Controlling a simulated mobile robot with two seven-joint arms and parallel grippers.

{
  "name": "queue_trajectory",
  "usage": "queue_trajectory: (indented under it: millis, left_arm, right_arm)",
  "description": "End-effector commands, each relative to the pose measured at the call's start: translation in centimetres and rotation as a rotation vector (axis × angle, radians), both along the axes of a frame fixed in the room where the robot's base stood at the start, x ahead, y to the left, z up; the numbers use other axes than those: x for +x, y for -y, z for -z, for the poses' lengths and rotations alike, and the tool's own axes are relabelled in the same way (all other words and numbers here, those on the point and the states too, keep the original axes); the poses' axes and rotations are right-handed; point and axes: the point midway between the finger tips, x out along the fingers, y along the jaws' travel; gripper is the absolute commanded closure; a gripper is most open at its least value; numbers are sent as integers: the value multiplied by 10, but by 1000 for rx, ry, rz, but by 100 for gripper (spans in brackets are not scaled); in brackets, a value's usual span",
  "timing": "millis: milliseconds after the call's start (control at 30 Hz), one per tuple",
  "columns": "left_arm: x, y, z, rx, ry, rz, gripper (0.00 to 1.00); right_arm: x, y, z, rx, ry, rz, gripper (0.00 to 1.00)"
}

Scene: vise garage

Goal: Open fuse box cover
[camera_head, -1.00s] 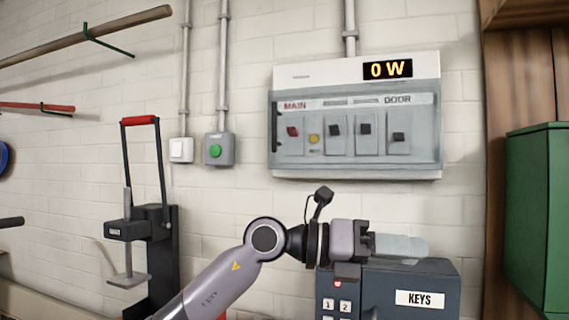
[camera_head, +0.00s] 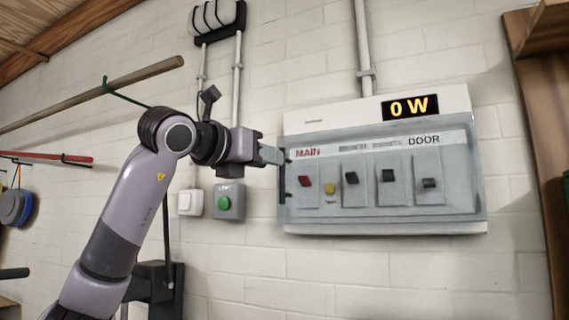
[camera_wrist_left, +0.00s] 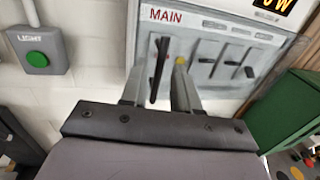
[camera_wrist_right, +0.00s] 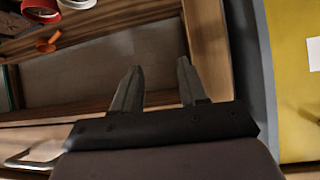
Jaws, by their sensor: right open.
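The fuse box (camera_head: 400,112) is on the brick wall at the right, with its see-through grey cover (camera_head: 385,217) shut over the switches. A black upright handle (camera_head: 284,181) is at the cover's left edge. My left gripper (camera_head: 272,156) is open at the cover's left edge, near the handle's upper end. In the left wrist view the black handle (camera_wrist_left: 158,72) shows between the open fingers (camera_wrist_left: 159,90); I cannot tell whether they touch it. My right gripper (camera_wrist_right: 158,85) is open and empty, away from the fuse box, and shows only in its own wrist view.
A light switch box with a green button (camera_head: 229,202) and a white switch (camera_head: 190,203) are on the wall below my left gripper. A green cabinet (camera_wrist_left: 287,112) stands at the right. Wooden shelving (camera_wrist_right: 100,75) and a yellow surface (camera_wrist_right: 297,80) are near my right gripper.

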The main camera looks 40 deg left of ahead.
Motion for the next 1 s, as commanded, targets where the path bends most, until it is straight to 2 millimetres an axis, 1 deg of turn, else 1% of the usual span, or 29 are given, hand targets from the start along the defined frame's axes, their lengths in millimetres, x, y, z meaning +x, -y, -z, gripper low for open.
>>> queue_trajectory:
  millis: [33,100,300,433,667,700,767,800,1000]
  left_arm:
    - [10,-1,-1,0,-4,0,70]
    - [21,-2,-1,-2,-5,2,70]
    - [46,-4,-1,0,-2,3,70]
    - [53,-5,0,0,-1,3,70]
    - [54,-5,0,0,0,4,70]
    - [54,-5,0,0,0,4,76]
    - [54,-5,0,0,0,4,96]
    - [54,-5,0,1,0,5,100]
    - [54,-4,0,1,0,7,100]
  right_arm:
    - [0,0,-3,-2,0,0,57]
    - [-1,1,-4,-3,-1,-1,57]
    - [-3,2,-7,-8,-8,-1,57]
    - [-3,2,-8,-8,-7,0,57]
    - [-3,2,-8,-7,-6,2,57]
    - [-2,3,-8,-7,-5,2,57]
    - [-2,3,-9,-7,-5,2,57]
    - [-2,2,-9,-7,-4,2,57]
    - [-2,2,-9,-7,-3,2,57]
